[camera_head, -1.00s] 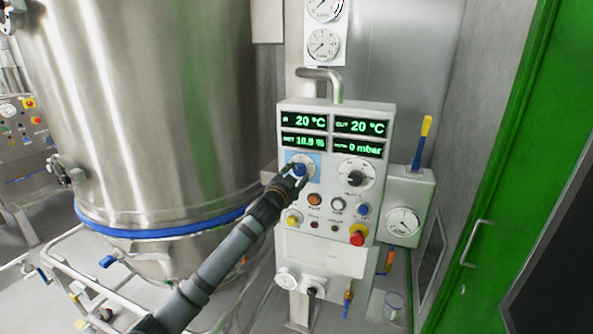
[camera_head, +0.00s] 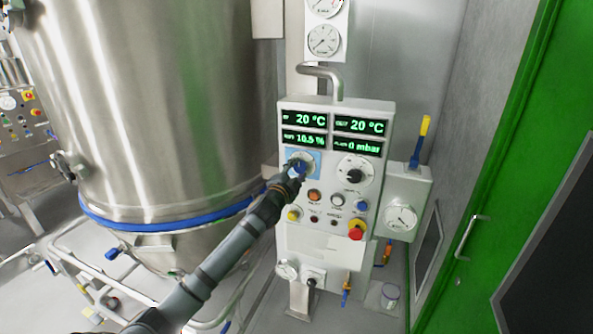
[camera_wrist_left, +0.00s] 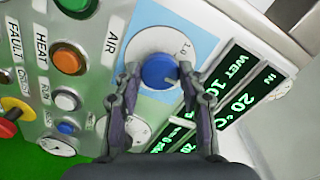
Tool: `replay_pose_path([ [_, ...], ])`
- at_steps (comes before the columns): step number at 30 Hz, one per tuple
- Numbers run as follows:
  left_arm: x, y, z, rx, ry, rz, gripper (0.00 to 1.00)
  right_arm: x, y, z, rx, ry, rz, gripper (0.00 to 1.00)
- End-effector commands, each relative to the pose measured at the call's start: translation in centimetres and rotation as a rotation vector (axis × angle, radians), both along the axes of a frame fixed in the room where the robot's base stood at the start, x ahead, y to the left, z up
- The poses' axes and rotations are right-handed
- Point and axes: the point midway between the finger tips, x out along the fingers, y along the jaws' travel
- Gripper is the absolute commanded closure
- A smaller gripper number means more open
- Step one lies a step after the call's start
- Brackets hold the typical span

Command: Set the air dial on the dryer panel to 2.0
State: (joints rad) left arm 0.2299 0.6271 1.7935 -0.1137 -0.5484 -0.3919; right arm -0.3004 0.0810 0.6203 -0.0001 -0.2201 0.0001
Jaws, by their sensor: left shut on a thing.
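The dryer panel (camera_head: 292,224) is a white upright box with green displays, dials and buttons. Its air dial has a blue knob (camera_wrist_left: 159,71) on a white disc with a light blue surround, at the panel's upper left in the head view. In the wrist view the word AIR and a "1.0" mark show beside it. My left gripper (camera_wrist_left: 158,80) is shut on the blue knob, a finger on each side; it also shows in the head view (camera_head: 296,171). The knob's exact setting cannot be read. My right gripper is not in view.
A second dial with a black knob (camera_head: 354,174) is right of the air dial. A red button (camera_head: 356,230) and several smaller buttons sit below. A steel vessel (camera_head: 150,110) stands left, with a green door frame (camera_head: 500,150) at right.

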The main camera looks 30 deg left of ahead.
Motion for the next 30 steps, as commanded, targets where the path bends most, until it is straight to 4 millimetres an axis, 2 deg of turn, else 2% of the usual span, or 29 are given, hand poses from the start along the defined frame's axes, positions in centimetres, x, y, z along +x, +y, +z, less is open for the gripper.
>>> replay_pose_path([
  [11, 0.0, 0.0, 0.1, 0.003, -0.002, -0.001, 0.91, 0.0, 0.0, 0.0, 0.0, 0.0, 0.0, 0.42],
  [12, 0.0, 0.0, 0.1, 0.002, -0.001, -0.001, 0.54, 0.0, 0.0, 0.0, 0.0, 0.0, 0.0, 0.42],
  [16, 0.0, 0.0, 0.1, 0.002, -0.001, 0.0, 0.36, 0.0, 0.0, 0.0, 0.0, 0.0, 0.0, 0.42],
  [26, -0.3, 0.0, 0.0, 0.005, 0.001, 0.0, 0.36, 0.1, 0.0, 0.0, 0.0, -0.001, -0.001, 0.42],
  [30, -2.3, -0.5, -0.1, 0.01, 0.004, -0.002, 0.36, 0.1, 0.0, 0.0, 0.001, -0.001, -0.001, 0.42],
])
